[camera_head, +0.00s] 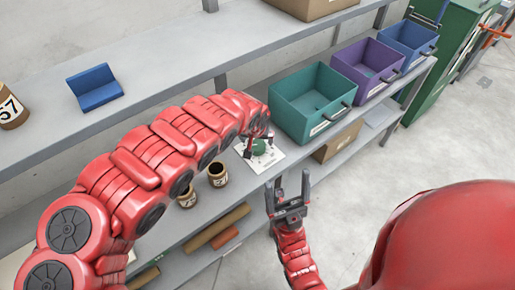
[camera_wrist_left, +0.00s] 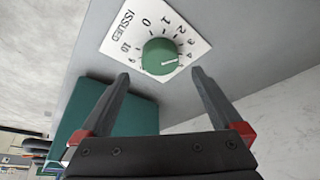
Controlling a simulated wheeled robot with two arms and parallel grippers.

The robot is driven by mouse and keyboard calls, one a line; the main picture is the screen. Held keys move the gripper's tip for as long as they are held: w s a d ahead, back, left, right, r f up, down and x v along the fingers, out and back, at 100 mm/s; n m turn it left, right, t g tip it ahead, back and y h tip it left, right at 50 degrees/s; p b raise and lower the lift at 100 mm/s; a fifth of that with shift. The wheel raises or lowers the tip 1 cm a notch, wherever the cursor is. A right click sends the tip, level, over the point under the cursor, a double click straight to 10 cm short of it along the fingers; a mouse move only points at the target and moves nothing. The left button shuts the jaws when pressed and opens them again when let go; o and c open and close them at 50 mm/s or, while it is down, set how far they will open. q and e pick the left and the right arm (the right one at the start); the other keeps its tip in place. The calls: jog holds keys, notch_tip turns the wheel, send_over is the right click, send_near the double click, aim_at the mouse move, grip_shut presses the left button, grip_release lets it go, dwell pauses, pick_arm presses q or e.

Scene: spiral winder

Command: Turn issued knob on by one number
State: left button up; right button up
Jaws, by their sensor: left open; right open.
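The issued knob (camera_wrist_left: 158,58) is a round green dial knob on a white number plate (camera_wrist_left: 122,44) marked ISSUED, in the left wrist view. Its pale pointer line is toward the right, roughly at the 4. In the head view the knob (camera_head: 259,146) and its plate (camera_head: 266,160) lie on the shelf, partly hidden by my left gripper (camera_head: 258,143). That gripper is open; in the left wrist view its fingertips (camera_wrist_left: 160,76) are spread to either side of the knob, seemingly not touching it. My right gripper (camera_head: 288,187) is open and empty, in front of the shelf.
A teal bin (camera_head: 308,129) stands right of the plate, then a purple bin (camera_head: 368,54) and a blue bin (camera_head: 420,35). Two small jars (camera_head: 217,181) (camera_head: 187,201) stand left of the plate. A blue holder (camera_head: 96,98) and a jar marked 57 (camera_head: 10,118) sit on the upper shelf.

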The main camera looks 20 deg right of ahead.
aim_at(257, 145)
pick_arm(q)
jog(key=x, duration=0.5)
jog(key=shift+s+d, duration=0.1)
jog(key=shift+d, duration=0.1)
jog(key=shift+w+a+f, duration=0.15)
jog(key=shift+w+f, duration=0.05)
jog(key=shift+f, duration=0.25)
jog(key=c, duration=1.3)
